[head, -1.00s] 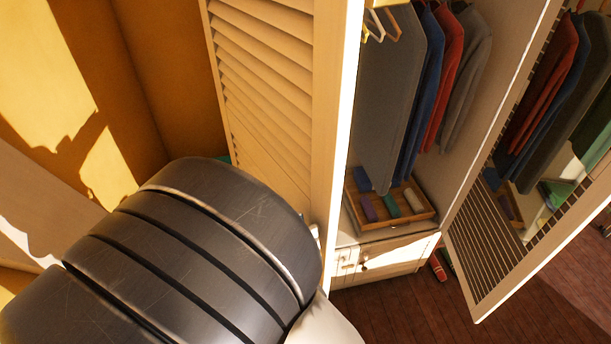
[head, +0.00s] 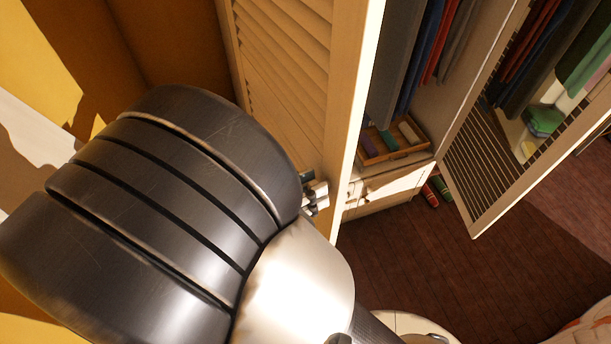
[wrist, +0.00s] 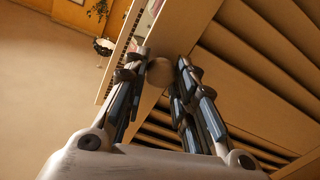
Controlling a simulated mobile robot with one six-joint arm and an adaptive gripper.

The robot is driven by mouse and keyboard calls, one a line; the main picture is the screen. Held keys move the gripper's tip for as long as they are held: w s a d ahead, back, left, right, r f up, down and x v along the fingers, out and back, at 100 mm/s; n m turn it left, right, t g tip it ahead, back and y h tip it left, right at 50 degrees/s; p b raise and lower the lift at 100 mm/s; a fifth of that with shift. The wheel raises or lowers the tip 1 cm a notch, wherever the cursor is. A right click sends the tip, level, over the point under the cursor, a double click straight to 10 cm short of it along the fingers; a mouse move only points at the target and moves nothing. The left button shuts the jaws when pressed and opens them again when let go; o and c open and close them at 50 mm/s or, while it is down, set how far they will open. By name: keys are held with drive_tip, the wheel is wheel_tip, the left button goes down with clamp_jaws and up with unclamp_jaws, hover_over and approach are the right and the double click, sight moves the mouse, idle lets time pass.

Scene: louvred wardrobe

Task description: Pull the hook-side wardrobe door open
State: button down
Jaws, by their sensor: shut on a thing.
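The louvred wardrobe door (head: 285,75) that my gripper holds stands swung out at the left of the opening in the head view. Its slats (wrist: 250,70) fill the right of the wrist view. My gripper (wrist: 162,68) is shut on a round knob (wrist: 159,74) on this door, one finger on each side of it. In the head view my gripper (head: 315,193) shows only in part beside the door's edge, mostly behind my arm. No hook is visible, so I cannot tell the hook side by sight.
The other door (head: 480,165) stands open at the right. Inside hang several garments (head: 432,45) above a wooden tray (head: 385,155) and a drawer front (head: 385,195). Red books (head: 430,195) lie on the dark wood floor (head: 440,255), which is clear in front.

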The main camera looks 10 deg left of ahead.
drive_tip(key=c, duration=1.3)
unclamp_jaws()
drive_tip(key=v, duration=1.2)
drive_tip(key=shift+w, duration=0.1)
